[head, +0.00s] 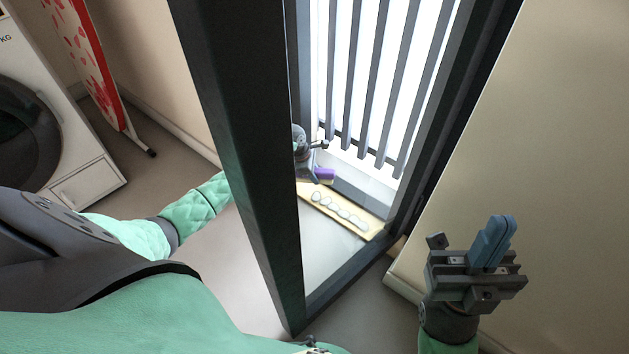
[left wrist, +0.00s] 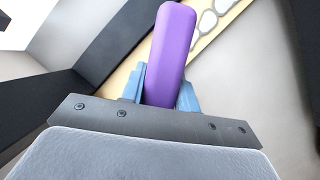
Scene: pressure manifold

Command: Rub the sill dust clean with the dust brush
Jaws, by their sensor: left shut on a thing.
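The purple dust brush (head: 324,174) is held by my left gripper (head: 309,170), beyond the dark post in the head view. In the left wrist view the brush (left wrist: 170,50) stands between the two blue fingers (left wrist: 160,88), which are shut on it. The tan sill (head: 374,224) carries a row of several pale dust patches (head: 342,209). The brush is near the left end of this row; I cannot tell whether it touches the sill. The patches also show in the left wrist view (left wrist: 207,22). My right gripper (head: 492,242) is empty, its blue fingers together, at the lower right.
A dark upright post (head: 243,150) hides part of my left arm. A slatted window (head: 375,75) rises behind the sill. A beige wall (head: 545,150) stands at the right. A white washing machine (head: 85,185) and a red-patterned board (head: 85,55) are at the left.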

